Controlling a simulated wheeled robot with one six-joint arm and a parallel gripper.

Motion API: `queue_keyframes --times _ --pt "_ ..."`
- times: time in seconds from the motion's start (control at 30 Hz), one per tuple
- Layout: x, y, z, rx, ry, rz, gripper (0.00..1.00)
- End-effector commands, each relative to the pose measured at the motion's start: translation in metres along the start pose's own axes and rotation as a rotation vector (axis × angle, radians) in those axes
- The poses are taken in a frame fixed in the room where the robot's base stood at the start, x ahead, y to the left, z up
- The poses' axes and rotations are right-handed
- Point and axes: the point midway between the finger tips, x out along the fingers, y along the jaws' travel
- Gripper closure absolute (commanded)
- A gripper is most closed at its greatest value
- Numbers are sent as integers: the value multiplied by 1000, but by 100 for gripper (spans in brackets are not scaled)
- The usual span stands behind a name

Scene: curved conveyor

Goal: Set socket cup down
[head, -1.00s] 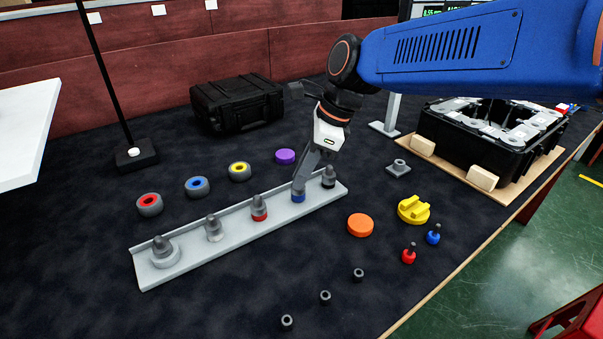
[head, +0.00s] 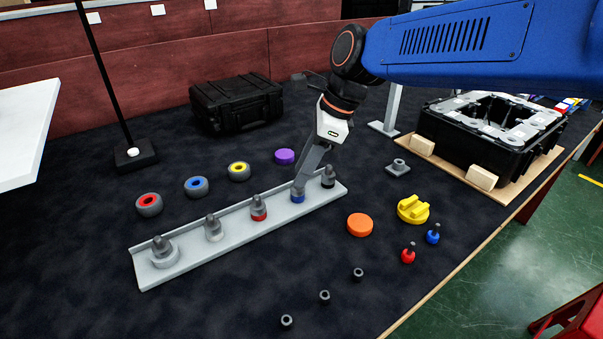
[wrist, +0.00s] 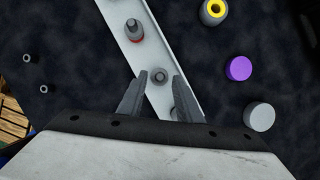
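The socket cup, a grey stepped piece with a blue band (head: 298,196), stands upright in the light grey rail (head: 185,266). My gripper (head: 300,186) is low over it. In the wrist view, the cup's round grey top (wrist: 160,76) lies between the two fingertips (wrist: 160,80). Dark gaps show on both sides of it, so my gripper is open around the cup and not clamped on it. The cup's lower part is partly hidden by the finger in the head view. A red-banded cup (head: 259,209) and a black-based cup (head: 328,178) stand in the rail on either side.
Coloured rings, a purple disc (head: 285,157) and a grey cylinder (wrist: 259,116) lie behind the rail. An orange disc (head: 360,225), a yellow part (head: 412,210) and small pegs lie in front. A black crate (head: 480,150) stands at right. Dark cloth between them is clear.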

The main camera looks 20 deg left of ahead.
Motion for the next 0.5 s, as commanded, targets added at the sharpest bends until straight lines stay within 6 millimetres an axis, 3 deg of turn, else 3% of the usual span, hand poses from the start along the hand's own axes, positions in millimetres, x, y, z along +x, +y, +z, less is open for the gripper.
queue_keyframes --times 0.3,0.5 --pt "-62 -1 0 1 -2 -3 68" --pt "-91 0 0 1 -2 -3 68"
